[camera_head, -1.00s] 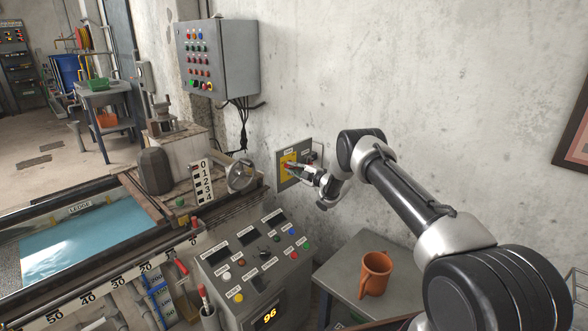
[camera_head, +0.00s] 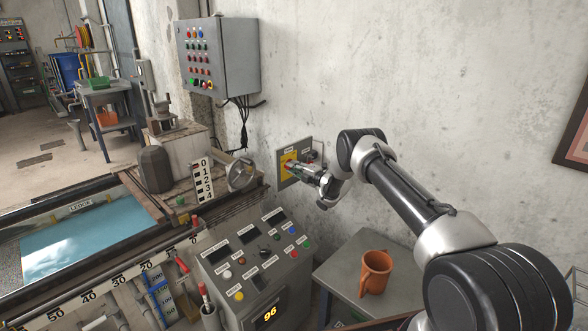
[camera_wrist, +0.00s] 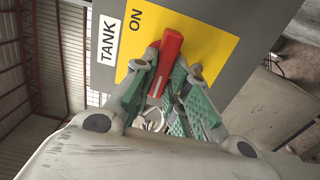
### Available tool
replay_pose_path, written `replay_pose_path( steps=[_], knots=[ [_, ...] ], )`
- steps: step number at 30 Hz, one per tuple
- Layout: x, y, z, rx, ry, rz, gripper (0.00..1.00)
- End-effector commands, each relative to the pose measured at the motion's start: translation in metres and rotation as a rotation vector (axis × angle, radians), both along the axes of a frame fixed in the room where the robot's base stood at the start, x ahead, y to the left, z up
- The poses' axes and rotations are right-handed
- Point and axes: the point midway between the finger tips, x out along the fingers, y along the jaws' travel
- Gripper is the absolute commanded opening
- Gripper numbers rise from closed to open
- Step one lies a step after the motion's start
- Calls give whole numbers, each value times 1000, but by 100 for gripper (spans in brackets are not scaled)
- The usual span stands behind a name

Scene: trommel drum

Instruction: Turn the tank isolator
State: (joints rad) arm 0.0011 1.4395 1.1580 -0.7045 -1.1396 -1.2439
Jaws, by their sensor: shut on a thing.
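The tank isolator is a red handle (camera_wrist: 165,65) on a yellow plate (camera_wrist: 205,45) marked ON, beside a TANK label (camera_wrist: 108,40), all on a grey wall panel. In the wrist view the handle stands slightly tilted between my green-padded fingers. My gripper (camera_wrist: 160,92) is shut on the handle. In the head view my gripper (camera_head: 296,168) reaches the yellow plate (camera_head: 286,160) on the wall panel (camera_head: 281,182), and its fingers hide most of the handle there.
A grey control box (camera_head: 218,58) with cables hangs left of the panel. A console (camera_head: 250,270) with buttons and a 96 display stands below. A handwheel (camera_head: 242,175) is left of the panel.

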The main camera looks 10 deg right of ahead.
Motion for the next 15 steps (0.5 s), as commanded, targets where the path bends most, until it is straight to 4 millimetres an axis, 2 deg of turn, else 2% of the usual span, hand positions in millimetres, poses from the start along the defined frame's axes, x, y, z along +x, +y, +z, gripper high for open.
replay_pose_path(
  steps=[6, 7, 9, 10, 15],
  knots=[
    [-1, 0, -2, -3, 3, 1, 0],
    [-1, 0, -2, -3, 3, 1, 21],
    [-1, 0, -2, -3, 2, 1, 34],
    [-1, 0, -2, -3, 2, 1, 37],
    [0, 0, -1, -1, 2, 1, 37]
  ],
)
